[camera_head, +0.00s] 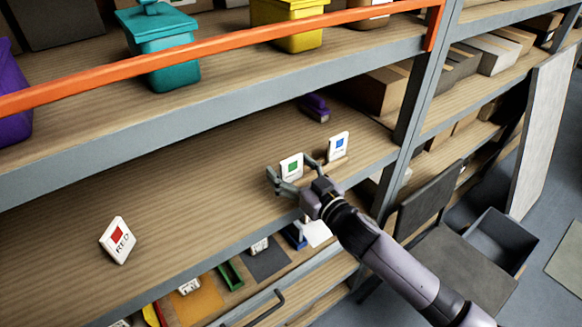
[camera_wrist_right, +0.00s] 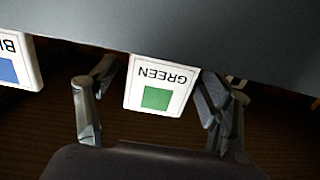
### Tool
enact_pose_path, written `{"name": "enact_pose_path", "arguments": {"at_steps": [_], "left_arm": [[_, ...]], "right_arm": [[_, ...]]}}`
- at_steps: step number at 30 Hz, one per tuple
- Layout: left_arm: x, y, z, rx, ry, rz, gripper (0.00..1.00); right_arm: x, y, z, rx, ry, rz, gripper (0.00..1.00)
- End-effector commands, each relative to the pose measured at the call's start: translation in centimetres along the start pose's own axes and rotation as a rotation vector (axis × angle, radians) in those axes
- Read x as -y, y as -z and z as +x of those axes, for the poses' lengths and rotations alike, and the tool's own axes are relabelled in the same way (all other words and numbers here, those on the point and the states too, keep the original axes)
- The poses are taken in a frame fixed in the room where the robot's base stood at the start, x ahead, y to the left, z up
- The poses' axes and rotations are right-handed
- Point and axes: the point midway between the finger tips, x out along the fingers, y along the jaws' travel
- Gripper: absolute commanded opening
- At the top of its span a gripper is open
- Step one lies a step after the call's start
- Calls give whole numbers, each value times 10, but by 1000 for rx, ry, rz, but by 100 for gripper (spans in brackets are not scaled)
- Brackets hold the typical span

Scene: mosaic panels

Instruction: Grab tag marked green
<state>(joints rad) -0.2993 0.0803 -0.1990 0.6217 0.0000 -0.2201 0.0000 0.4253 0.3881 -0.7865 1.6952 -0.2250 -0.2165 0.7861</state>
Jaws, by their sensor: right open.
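The green tag (camera_head: 291,167) is a white upright card with a green square, standing on the middle wooden shelf. In the right wrist view the green tag (camera_wrist_right: 157,88) reads "GREEN" upside down and sits between my two fingers. My right gripper (camera_head: 291,178) is open, with one finger on each side of the tag; I cannot tell whether either touches it. The fingers of the right gripper (camera_wrist_right: 160,110) show apart in the wrist view. The blue tag (camera_head: 338,147) stands just to the right, and the red tag (camera_head: 117,240) stands far left. My left gripper is not in view.
A purple object (camera_head: 315,107) lies behind on the same shelf. Teal (camera_head: 165,50) and yellow (camera_head: 290,25) bins stand on the shelf above, behind an orange rail (camera_head: 210,46). The shelf between the red and green tags is clear.

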Motion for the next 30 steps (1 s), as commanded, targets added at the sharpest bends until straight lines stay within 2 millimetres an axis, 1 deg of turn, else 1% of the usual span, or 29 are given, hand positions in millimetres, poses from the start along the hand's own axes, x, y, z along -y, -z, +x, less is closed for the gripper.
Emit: {"name": "enact_pose_path", "arguments": {"at_steps": [7,27,30], "left_arm": [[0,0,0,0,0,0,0],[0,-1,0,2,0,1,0],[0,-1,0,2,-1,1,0]], "right_arm": [[0,-1,1,0,0,0,73],[0,0,1,0,0,0,29],[0,0,1,0,0,0,29]]}}
